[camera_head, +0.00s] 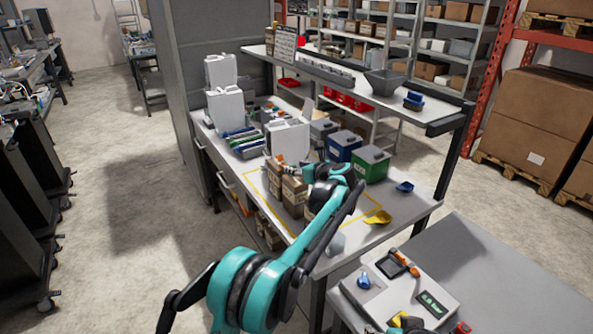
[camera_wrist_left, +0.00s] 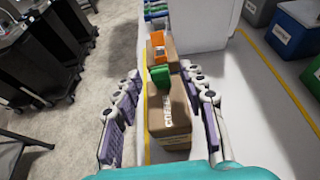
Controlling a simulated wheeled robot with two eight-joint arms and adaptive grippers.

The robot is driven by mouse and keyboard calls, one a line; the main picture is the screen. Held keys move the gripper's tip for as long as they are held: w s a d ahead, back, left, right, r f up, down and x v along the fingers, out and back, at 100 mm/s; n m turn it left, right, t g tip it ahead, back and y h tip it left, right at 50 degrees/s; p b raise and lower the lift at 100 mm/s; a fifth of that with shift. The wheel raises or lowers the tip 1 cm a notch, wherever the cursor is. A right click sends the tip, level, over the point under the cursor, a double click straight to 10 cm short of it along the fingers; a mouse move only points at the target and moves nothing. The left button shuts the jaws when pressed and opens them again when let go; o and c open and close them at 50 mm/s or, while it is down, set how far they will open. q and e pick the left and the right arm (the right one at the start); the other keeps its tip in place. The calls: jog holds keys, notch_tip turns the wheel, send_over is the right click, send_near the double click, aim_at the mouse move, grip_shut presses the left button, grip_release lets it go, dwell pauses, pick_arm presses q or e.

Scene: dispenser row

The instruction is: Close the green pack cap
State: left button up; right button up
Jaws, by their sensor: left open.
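A brown pack with printed lettering (camera_wrist_left: 170,112) stands upright on the table in the left wrist view. Its green cap (camera_wrist_left: 160,77) is at the far side of its top and looks raised; I cannot tell its exact angle. My left gripper (camera_wrist_left: 160,70) is open, with one finger on each side of the pack and cap. No clear contact shows. In the head view the left gripper (camera_head: 292,170) is over the row of brown packs (camera_head: 293,192), and the green cap is hidden behind it. My right gripper is not in view.
A second brown pack with an orange cap (camera_wrist_left: 157,36) stands just beyond. A white dispenser (camera_head: 287,138) is behind the row. A blue bin (camera_head: 343,147), a green bin (camera_head: 370,164) and a yellow scoop (camera_head: 378,218) are to the right. Bare floor lies to the left.

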aim_at(293, 165)
pick_arm(q)
jog(key=shift+w+a, duration=0.15)
jog(key=shift+w, duration=0.05)
grip_shut()
jog(key=shift+r+p, duration=0.15)
jog(key=shift+p, duration=0.3)
jog(key=g+h+p, duration=0.1)
jog(key=p, duration=0.3)
jog(key=w+a+g+h+p, duration=0.1)
jog(key=g+p, duration=0.1)
jog(key=p, duration=0.2)
jog(key=r+g+h+p, duration=0.1)
jog(key=g+p, duration=0.1)
jog(key=p, duration=0.2)
jog(key=shift+w+a+h, duration=0.15)
jog(key=shift+w+h, duration=0.15)
jog(key=shift+w, duration=0.05)
jog(key=shift+w+a+f+p, duration=0.1)
jog(key=shift+p, duration=0.75)
jog(key=shift+f+g, duration=0.15)
jog(key=shift+g, duration=0.15)
